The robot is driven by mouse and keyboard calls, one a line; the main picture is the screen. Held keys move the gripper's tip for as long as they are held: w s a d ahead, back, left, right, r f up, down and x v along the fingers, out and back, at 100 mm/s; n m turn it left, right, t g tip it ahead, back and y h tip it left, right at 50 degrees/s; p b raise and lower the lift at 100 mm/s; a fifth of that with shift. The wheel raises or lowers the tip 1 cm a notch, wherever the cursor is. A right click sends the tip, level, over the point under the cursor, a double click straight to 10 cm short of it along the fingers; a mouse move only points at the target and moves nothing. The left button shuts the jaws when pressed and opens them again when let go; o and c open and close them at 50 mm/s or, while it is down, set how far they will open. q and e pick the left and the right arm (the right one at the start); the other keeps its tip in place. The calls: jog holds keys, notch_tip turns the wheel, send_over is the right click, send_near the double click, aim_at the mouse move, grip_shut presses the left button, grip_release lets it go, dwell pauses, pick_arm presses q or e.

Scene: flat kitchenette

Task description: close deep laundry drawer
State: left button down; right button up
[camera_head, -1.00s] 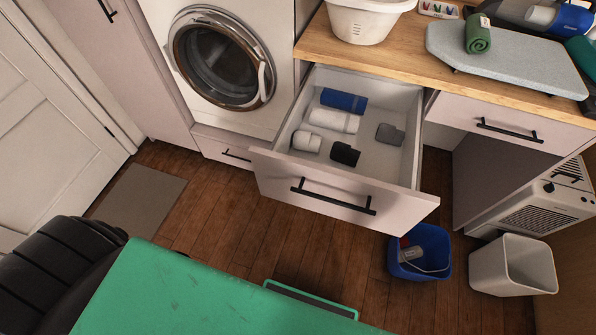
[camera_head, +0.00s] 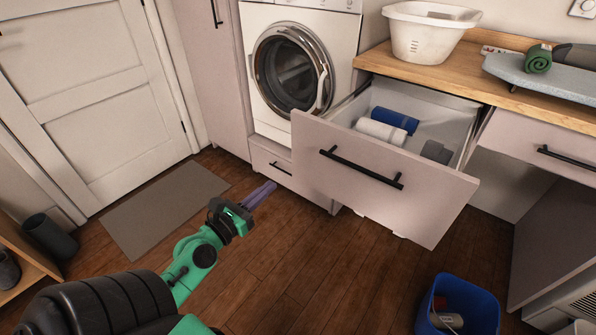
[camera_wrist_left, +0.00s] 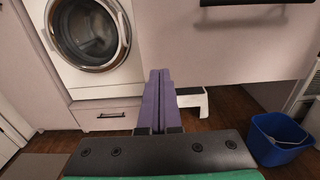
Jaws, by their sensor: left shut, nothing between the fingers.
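The deep laundry drawer (camera_head: 378,185) stands pulled out under the wooden counter, with a black bar handle (camera_head: 360,168) on its pale front. Inside it I see a blue roll (camera_head: 388,121), a white roll (camera_head: 381,131) and a grey item (camera_head: 436,152). My left gripper (camera_head: 260,195) is shut and empty, left of the drawer front and apart from it in the head view. In the left wrist view its purple fingers (camera_wrist_left: 156,100) are together, with the drawer front (camera_wrist_left: 225,45) behind them and to the right. My right gripper is not in view.
A washing machine (camera_head: 297,68) stands left of the drawer, above a small shut drawer (camera_head: 271,166). A blue bucket (camera_head: 462,312) is on the floor at the lower right. A grey mat (camera_head: 165,208) lies near the door.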

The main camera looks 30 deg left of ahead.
pick_arm(q)
jog(key=p, duration=0.2)
send_near(305, 157)
jog(key=w, duration=0.5)
jog(key=shift+w+d, duration=0.15)
jog(key=shift+w, duration=0.8)
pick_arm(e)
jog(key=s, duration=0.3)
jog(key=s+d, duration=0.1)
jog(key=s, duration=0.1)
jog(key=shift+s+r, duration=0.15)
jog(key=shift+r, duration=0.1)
